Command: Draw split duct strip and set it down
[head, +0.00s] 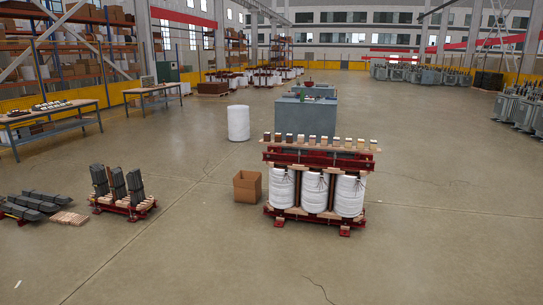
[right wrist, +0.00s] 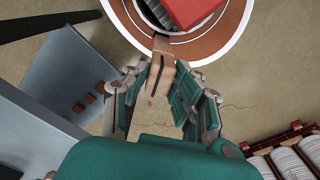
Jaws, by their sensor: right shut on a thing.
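In the right wrist view my right gripper (right wrist: 161,78) is shut on a short tan strip (right wrist: 162,58) with a dark line along its face. The strip's far end is at the lower rim of a round coil (right wrist: 119,25) with a brown ring and white outer edge. I cannot tell how much of the strip is still inside the coil. A red block (right wrist: 190,12) covers part of the coil's centre, beside grey layered metal. My left gripper is in neither view.
In the head view a transformer with three white coils (head: 314,192) stands on the floor, small blocks (head: 318,139) along its top. A cardboard box (head: 247,186) is left of it. A core with dark stacks (head: 119,184) stands farther left. The right foreground floor is clear.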

